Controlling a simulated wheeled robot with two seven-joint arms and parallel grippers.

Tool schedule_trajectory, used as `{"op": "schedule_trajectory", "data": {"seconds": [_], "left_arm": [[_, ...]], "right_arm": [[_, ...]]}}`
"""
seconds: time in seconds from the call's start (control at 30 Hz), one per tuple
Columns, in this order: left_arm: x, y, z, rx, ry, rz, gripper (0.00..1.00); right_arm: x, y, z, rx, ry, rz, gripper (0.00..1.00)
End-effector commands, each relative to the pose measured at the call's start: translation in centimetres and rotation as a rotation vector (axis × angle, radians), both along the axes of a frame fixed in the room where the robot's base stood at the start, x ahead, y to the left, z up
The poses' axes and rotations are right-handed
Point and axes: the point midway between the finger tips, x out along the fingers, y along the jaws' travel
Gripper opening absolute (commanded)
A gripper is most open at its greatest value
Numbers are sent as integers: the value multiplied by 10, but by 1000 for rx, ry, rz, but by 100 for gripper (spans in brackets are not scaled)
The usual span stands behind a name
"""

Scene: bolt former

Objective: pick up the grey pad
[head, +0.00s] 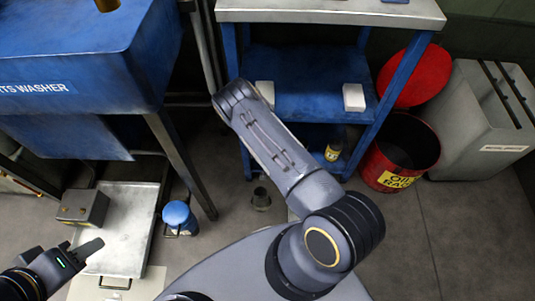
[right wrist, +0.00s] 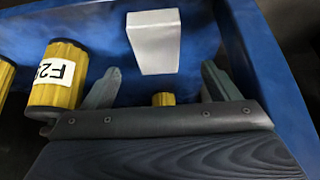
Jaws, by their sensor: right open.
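A pale grey block-like pad (right wrist: 154,42) lies on a blue surface in the right wrist view, ahead of my right gripper (right wrist: 160,70). The right gripper's two fingers are apart, with the pad beyond and between their tips, and nothing is held. In the head view two pale blocks lie on the blue shelf, one at right (head: 353,97) and one at left (head: 265,92), partly behind my right arm. I cannot tell which one the wrist view shows. The right gripper is hidden in the head view. My left gripper (head: 85,249) is at lower left, away from the shelf; its jaw opening is unclear.
Yellow labelled cylinders (right wrist: 58,78) stand left of the right gripper; a small yellow one (right wrist: 163,99) shows between its fingers. The shelf unit has blue posts (head: 397,90) and a grey top (head: 330,11). A red bin (head: 372,165) stands right, a blue washer (head: 75,60) left.

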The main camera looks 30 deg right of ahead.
Motion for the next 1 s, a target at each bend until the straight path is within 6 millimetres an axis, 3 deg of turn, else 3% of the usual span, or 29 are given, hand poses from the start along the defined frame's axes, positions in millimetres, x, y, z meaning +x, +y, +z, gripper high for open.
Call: {"op": "schedule_trajectory", "data": {"seconds": [0.3,0.67,1.0], "left_arm": [[0,0,-25,0,0,0,36],[0,0,-27,0,0,0,36],[0,0,-27,0,0,0,36]], "right_arm": [[11,-11,-46,1,0,0,82],[16,-14,-52,1,1,0,82],[16,-14,-52,1,1,0,39]]}}
